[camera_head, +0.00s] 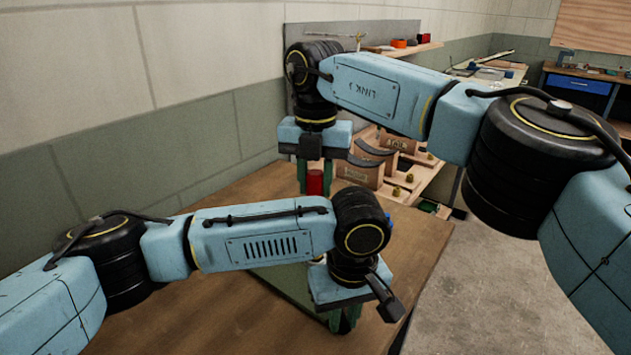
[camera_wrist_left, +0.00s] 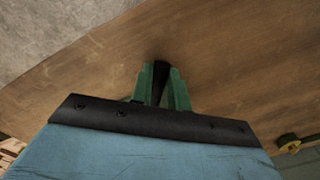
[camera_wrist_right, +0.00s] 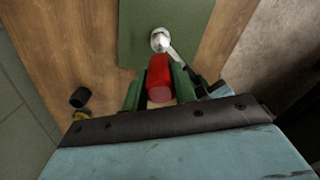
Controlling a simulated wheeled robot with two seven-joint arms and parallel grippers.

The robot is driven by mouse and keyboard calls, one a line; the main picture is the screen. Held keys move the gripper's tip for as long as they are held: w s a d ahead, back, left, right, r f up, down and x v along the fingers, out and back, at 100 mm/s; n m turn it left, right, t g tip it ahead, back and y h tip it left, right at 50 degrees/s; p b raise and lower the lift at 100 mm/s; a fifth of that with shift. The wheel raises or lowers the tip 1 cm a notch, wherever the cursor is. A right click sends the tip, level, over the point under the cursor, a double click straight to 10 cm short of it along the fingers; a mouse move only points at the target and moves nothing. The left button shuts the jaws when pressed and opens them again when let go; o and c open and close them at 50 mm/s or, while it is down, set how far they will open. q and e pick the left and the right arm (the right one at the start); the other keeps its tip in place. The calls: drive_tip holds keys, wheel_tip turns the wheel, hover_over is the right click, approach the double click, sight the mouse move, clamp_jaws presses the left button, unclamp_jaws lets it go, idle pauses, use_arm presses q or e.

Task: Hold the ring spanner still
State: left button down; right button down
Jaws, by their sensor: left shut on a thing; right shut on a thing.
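My left gripper (camera_head: 345,318) is low over the wooden table near its right edge. In the left wrist view its green fingers (camera_wrist_left: 162,85) are shut on a narrow dark thing (camera_wrist_left: 160,76); I cannot tell what it is. My right gripper (camera_head: 314,178) is farther back, pointing down. In the right wrist view its fingers (camera_wrist_right: 160,86) are shut on a red cylinder (camera_wrist_right: 159,76). Just beyond it, a silver piece with a round end and a slim shank (camera_wrist_right: 162,40) shows over a green panel; it may be the ring spanner. The shank's far end is hidden by the gripper.
The green panel (camera_wrist_right: 193,20) lies on the wooden table (camera_head: 135,325), partly hidden by my left arm. A dark knob (camera_wrist_right: 80,97) stands beside the right gripper. Wooden holders (camera_head: 362,172) stand behind. A blue-drawer bench (camera_head: 578,84) is at the far right. Concrete floor is open at right.

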drive_tip(key=shift+r, duration=2.55)
use_arm(q)
drive_tip(key=c, duration=1.3)
unclamp_jaws()
drive_tip(key=shift+o, duration=0.2)
